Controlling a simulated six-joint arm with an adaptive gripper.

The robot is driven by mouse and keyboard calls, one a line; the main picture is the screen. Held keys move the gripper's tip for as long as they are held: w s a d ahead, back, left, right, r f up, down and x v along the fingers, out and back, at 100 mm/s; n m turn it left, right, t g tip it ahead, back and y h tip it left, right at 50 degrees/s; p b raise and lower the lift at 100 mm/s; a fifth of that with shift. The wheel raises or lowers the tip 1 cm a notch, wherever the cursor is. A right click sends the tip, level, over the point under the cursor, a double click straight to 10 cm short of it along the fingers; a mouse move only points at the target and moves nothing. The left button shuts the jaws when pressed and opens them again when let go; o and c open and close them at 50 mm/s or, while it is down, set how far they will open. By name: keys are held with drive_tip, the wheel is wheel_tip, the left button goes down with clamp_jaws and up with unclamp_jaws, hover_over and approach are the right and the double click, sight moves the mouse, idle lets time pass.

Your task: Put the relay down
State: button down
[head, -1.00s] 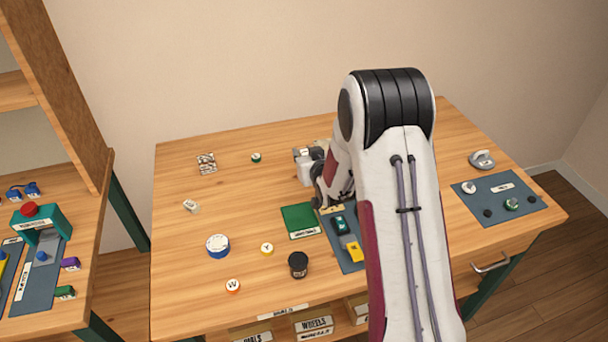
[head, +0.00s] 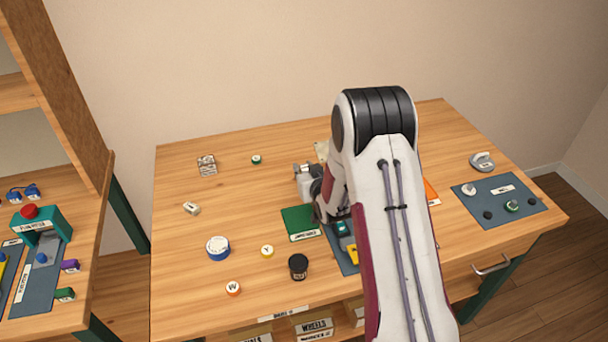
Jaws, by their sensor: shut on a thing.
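My gripper (head: 324,211) is low over the middle of the table, beside the right edge of the green mat (head: 297,217) and the back end of the blue-grey mat (head: 345,264). It is shut on the relay, but its fingertips and the relay are mostly hidden by my wrist and arm, so I cannot tell whether the relay touches the surface. A teal block (head: 341,229) and a yellow block (head: 352,254) lie on the blue-grey mat, just in front of the gripper. My arm covers the right part of this mat.
Another mat (head: 497,212) with several knobs lies at right.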

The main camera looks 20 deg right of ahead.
drive_tip(key=shift+f, duration=1.2)
drive_tip(key=shift+f, duration=0.1)
drive_tip(key=c, duration=1.8)
unclamp_jaws()
drive_tip(key=shift+c, duration=0.2)
drive_tip(key=shift+v, duration=6.05)
